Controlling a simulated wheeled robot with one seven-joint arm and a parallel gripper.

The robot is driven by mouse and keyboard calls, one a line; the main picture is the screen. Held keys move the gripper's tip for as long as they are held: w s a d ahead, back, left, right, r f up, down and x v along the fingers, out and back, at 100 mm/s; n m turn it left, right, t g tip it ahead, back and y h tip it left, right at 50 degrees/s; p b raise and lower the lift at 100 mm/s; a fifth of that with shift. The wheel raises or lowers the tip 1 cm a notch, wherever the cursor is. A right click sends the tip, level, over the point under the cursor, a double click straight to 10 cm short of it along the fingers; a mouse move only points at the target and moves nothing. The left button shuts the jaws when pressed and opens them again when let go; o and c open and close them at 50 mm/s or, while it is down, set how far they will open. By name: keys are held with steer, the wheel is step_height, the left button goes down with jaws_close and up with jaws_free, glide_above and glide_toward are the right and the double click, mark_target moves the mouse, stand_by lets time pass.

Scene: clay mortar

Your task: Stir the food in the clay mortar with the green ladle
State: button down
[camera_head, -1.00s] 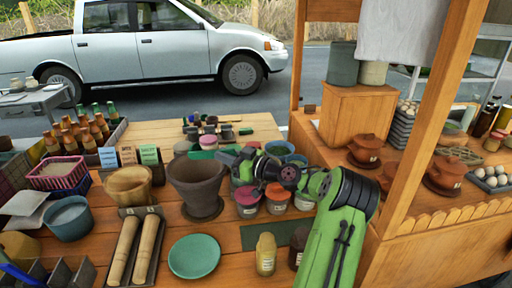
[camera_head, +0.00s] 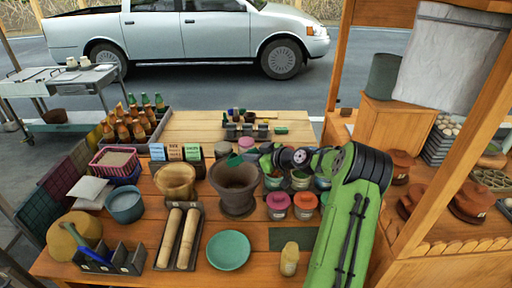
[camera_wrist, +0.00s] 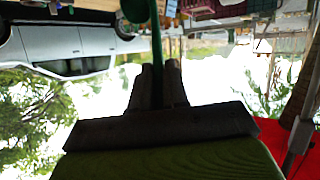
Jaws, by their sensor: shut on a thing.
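The clay mortar (camera_head: 236,194) is a dark brown, flared pot standing upright on the wooden table. Its inside is dark, and I cannot make out the food in it. My gripper (camera_head: 265,152) is up at the right of the mortar's rim, above the table. It is shut on the green ladle (camera_head: 235,160), whose dark green bowl shows at the mortar's back rim. I cannot tell whether the bowl is above the opening or behind it. In the wrist view my gripper (camera_wrist: 158,85) holds the thin green handle of the ladle (camera_wrist: 157,45) between its fingers.
A wooden bowl (camera_head: 175,182) stands left of the mortar. Rolling pins (camera_head: 188,238) and a teal plate (camera_head: 228,250) lie in front. A wooden stall post (camera_head: 450,150) rises at the right.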

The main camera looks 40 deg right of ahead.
steer(key=r+p, duration=0.1)
steer(key=p, duration=0.1)
steer(key=w+r+g+p, duration=0.1)
steer(key=p, duration=0.1)
steer(key=a+r+g+p, duration=0.1)
steer(key=p, duration=0.2)
steer(key=shift+w+r+h, duration=0.35)
steer(key=shift+r+h, duration=0.05)
steer(key=w+a+r+g+h, duration=0.1)
steer(key=w+a+g+h, duration=0.1)
steer(key=w+g, duration=0.4)
steer(key=shift+w+a+r+n, duration=0.4)
steer(key=shift+w+a, duration=0.2)
steer(key=shift+w, duration=0.4)
